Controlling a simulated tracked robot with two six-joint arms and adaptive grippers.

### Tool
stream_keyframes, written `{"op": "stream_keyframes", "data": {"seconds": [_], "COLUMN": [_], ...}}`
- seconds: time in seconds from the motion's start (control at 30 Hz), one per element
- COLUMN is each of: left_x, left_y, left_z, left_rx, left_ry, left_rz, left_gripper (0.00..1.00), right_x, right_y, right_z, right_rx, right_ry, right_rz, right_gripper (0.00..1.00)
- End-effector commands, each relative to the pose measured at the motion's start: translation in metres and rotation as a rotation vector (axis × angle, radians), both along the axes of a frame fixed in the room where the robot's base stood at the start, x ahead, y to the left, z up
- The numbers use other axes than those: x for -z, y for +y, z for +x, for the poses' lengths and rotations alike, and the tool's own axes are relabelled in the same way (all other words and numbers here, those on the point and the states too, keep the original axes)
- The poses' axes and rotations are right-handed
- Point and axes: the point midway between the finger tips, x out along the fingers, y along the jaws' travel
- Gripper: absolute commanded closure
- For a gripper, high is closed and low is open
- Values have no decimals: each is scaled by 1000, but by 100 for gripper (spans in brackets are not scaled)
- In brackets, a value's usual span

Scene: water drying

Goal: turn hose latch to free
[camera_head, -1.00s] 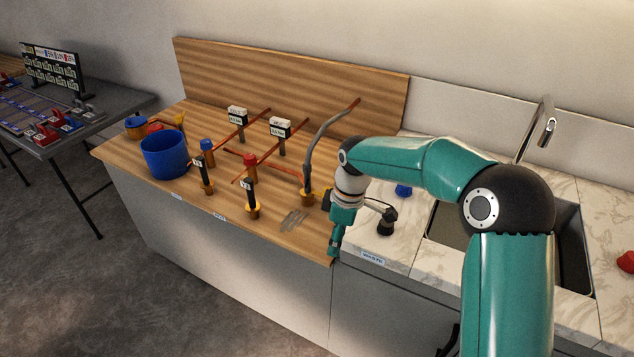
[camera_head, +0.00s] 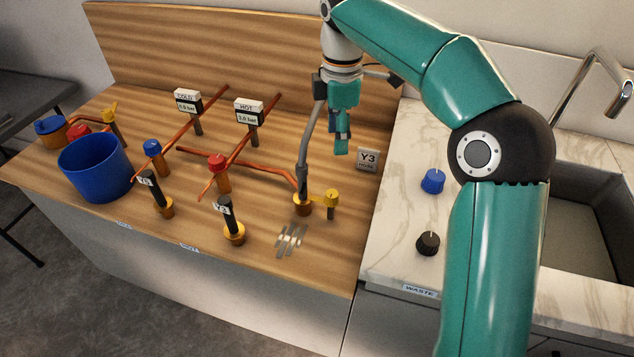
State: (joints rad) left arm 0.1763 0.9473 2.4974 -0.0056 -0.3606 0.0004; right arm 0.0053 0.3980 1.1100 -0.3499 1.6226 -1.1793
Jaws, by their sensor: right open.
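A grey hose (camera_head: 304,165) stands in an orange fitting (camera_head: 303,204) near the right end of the wooden worktop. Its upper part passes behind my right gripper. A small yellow latch (camera_head: 331,197) sticks out just right of the fitting. A sign reading "Y3 HOSE" (camera_head: 367,160) stands behind and to the right of it. My right gripper (camera_head: 341,148) points down, above and behind the latch in the picture, apart from it. It is open, with nothing seen between its fingers, which overlap from this side. My left gripper is not in view.
Copper pipes with a blue knob (camera_head: 152,146), a red knob (camera_head: 217,161) and two black-handled valves stand left of the hose. A blue bucket (camera_head: 95,168) is farther left. Blue and black knobs (camera_head: 428,243) sit on the marble counter by the sink. Grey strips (camera_head: 291,240) mark bare wood in front.

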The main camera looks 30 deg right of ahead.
Motion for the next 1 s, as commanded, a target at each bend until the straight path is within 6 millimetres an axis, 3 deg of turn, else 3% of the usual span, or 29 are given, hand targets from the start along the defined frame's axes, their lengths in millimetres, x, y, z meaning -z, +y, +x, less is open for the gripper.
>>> {"op": "stream_keyframes", "data": {"seconds": [0.17, 0.7, 1.0], "left_x": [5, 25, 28], "left_y": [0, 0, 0], "left_z": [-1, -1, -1], "left_rx": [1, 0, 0], "left_ry": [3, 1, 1], "left_rz": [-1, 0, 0], "left_gripper": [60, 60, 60], "right_x": [13, 123, 163], "right_y": [3, 0, -1], "right_z": [4, 2, 2], "right_rx": [-12, -3, 0], "right_ry": [6, 11, 7], "right_rz": [-1, 0, -1], "right_gripper": [43, 43, 43]}}
